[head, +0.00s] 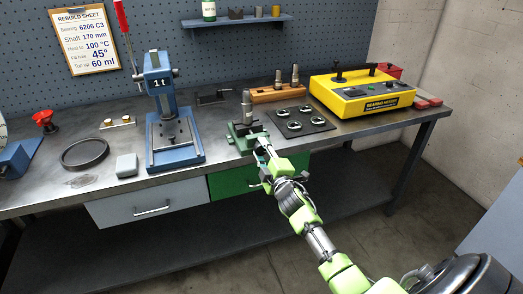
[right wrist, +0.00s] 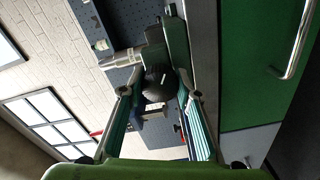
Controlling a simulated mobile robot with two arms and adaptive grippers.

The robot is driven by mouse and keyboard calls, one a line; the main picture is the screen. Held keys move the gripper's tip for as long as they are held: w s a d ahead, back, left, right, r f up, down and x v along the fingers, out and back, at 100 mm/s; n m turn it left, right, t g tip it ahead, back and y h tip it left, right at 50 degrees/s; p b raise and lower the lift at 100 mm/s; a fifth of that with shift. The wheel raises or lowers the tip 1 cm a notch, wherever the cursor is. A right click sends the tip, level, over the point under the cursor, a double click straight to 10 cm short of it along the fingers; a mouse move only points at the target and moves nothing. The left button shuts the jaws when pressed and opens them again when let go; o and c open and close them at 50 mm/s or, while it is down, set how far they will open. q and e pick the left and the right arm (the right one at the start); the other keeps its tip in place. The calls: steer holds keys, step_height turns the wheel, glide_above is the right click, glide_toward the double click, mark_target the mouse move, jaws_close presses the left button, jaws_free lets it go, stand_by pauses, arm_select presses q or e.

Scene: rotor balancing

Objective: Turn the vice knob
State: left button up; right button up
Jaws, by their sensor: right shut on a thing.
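The green vice (head: 240,139) stands at the front edge of the workbench, with an upright metal shaft (head: 246,106) in it. My right gripper (head: 263,145) reaches the vice's front from the lower right. In the right wrist view the dark round vice knob (right wrist: 158,84) sits between the two fingers of my right gripper (right wrist: 157,90), which is shut on it. The vice body (right wrist: 177,43) shows just beyond the knob. In the head view the knob is mostly hidden by the gripper. My left gripper is not in view.
A blue press (head: 163,110) stands left of the vice. A dark mat (head: 317,127) with several rings lies to the right, near a yellow bearing heater (head: 362,98). A green drawer (head: 228,182) is under the vice.

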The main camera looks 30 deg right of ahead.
steer(key=shift+f, duration=0.1)
steer(key=o, duration=1.1)
steer(key=shift+s, duration=0.15)
steer(key=v, duration=1.1)
steer(key=shift+s, duration=0.4)
